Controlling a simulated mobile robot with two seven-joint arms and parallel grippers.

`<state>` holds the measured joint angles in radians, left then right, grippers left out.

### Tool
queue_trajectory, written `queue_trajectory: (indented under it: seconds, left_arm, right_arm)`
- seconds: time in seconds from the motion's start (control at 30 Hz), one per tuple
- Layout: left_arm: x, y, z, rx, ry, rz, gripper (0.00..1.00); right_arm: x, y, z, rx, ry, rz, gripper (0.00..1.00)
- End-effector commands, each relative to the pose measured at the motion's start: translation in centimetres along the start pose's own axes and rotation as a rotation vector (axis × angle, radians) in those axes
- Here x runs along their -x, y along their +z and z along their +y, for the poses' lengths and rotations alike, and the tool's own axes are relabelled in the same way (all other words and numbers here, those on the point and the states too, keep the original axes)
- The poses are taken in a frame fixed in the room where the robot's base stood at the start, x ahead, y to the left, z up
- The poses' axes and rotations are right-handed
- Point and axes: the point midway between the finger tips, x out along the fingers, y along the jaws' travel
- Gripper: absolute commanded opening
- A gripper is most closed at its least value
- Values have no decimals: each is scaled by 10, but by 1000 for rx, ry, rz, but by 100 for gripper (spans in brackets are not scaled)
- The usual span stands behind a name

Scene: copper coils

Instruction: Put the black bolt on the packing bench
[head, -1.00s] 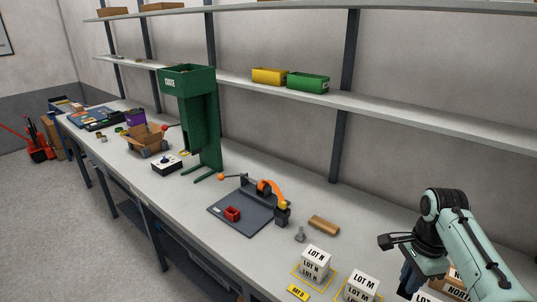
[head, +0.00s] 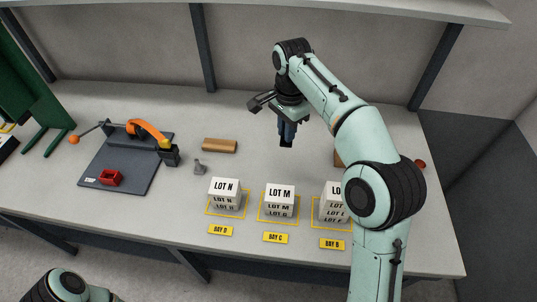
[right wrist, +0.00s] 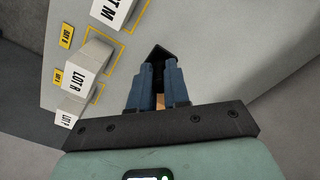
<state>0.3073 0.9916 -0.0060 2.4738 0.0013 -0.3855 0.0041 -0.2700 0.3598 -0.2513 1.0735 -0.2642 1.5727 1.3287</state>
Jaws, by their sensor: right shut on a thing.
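My right gripper (head: 287,132) hangs fingers-down over the back half of the bench, behind the LOT M stack. Its blue fingers are shut on a small dark thing, which I take for the black bolt (head: 286,143). In the right wrist view the black bolt (right wrist: 158,55) pokes out past the fingertips (right wrist: 156,75); the fingers hide the rest of it. The packing bench (head: 240,112) is the long light-grey worktop below. I cannot tell the exact gap between bolt and worktop. Only part of my left arm shows at the bottom left; its gripper is out of view.
Stacked white lot boxes, LOT N (head: 224,188) and LOT M (head: 280,195) among them, stand along the front. A grey bolt (head: 199,167), a brown block (head: 220,146) and a dark mat (head: 120,180) with a red tray (head: 110,178) lie left.

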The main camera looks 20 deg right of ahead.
Motion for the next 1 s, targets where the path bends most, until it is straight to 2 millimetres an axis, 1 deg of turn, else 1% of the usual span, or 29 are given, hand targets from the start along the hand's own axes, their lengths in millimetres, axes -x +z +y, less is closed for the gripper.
queue_trajectory:
  seconds: [0.03, 0.1, 0.3, 0.4, 0.5, 0.67, 0.77, 0.9, 1.0]
  left_arm:
    - [-8, 2, -4, 2, -2, -4, 43]
    - [-15, 4, -7, 3, -3, -8, 43]
    - [-29, 7, -13, 5, -5, -14, 43]
    - [-34, 8, -15, 6, -5, -15, 43]
    - [-36, 8, -16, 6, -6, -16, 43]
    - [-38, 8, -16, 6, -6, -17, 43]
    - [-40, 8, -17, 6, -6, -17, 43]
    - [-43, 9, -18, 7, -7, -18, 43]
    - [-44, 9, -19, 7, -7, -19, 43]
  right_arm:
    - [-17, 0, 2, 0, 6, -2, 0]
    - [-37, 0, 2, 0, 8, -2, 0]
    - [-90, 0, 2, 0, 7, -2, 0]
    - [-114, 0, 1, 0, 6, -2, 0]
    - [-131, 0, 1, -1, 4, -1, 0]
    - [-143, 0, 0, 0, 1, -1, 0]
    - [-155, 0, 1, 0, 3, -1, 0]
    - [-177, 0, 1, -1, 4, -1, 0]
    - [-184, 0, 0, -1, 1, -1, 0]
